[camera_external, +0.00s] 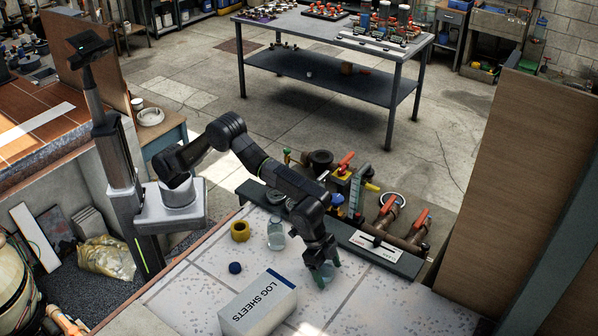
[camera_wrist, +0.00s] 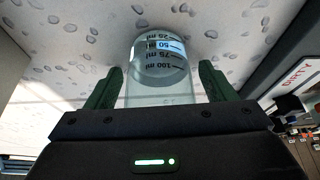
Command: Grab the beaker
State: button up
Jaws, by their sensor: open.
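The beaker (camera_wrist: 160,72) is clear glass with dark volume marks. In the wrist view it stands between the two green fingers of my gripper (camera_wrist: 157,88), with a gap showing on each side. In the external view the beaker (camera_external: 325,271) is on the speckled tabletop, partly hidden by my gripper (camera_external: 325,275), which reaches down around it. My gripper is open, with a finger on either side of the beaker.
A box marked LOG SHEETS (camera_external: 258,303) lies to the left of my gripper. A glass jar (camera_external: 276,235), a yellow ring (camera_external: 240,231) and a dark blue cap (camera_external: 235,268) are behind it. Pipes with red-handled valves (camera_external: 388,204) line the far edge. The tabletop's right side is clear.

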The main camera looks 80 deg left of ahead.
jog(key=shift+f, duration=0.15)
jog(key=c, duration=1)
jog(key=shift+c, duration=0.5)
